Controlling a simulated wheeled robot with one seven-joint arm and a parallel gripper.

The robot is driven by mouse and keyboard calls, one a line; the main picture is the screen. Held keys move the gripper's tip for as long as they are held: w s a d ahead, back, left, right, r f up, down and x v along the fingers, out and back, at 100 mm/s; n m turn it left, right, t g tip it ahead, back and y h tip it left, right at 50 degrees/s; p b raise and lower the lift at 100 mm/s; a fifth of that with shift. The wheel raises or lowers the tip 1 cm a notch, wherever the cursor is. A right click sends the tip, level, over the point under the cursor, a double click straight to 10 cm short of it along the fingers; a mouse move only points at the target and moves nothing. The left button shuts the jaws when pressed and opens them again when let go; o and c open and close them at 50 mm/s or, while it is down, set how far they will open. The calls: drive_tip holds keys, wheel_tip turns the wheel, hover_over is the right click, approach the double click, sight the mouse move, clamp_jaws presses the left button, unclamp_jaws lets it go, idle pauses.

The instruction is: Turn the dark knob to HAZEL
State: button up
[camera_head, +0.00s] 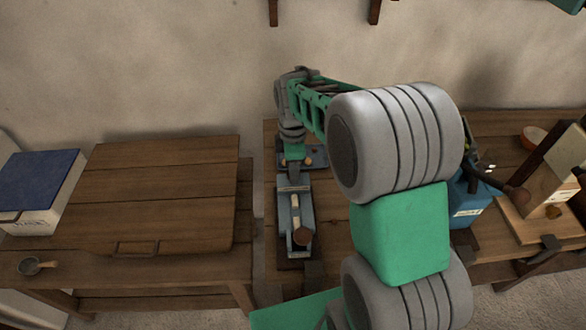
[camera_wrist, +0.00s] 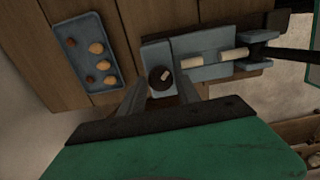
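The dark knob (camera_wrist: 161,78) is round with a pale mark on its top. It sits at one end of a blue-grey device (camera_wrist: 203,70) with pale rollers or a handle along it, which also shows on the wooden table in the head view (camera_head: 283,212). My gripper (camera_wrist: 162,86) is over this end, its two grey fingers apart, one on each side of the knob. Small gaps seem to show between fingers and knob; contact is unclear. No HAZEL lettering is readable. In the head view the knob is hidden by my arm.
A blue tray (camera_wrist: 68,76) with several brown, round items lies beside the device. In the head view, a blue container (camera_head: 468,203) and a wooden stand (camera_head: 540,200) are at right. A wooden board (camera_head: 160,190), small pan (camera_head: 30,266) and blue-topped box (camera_head: 40,180) are at left.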

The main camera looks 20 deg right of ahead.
drive_tip(key=o, duration=0.3)
drive_tip(key=shift+o, duration=0.2)
wheel_tip(320, 180, up, 8)
drive_tip(key=shift+f+b, duration=0.15)
drive_tip(key=shift+b, duration=0.3)
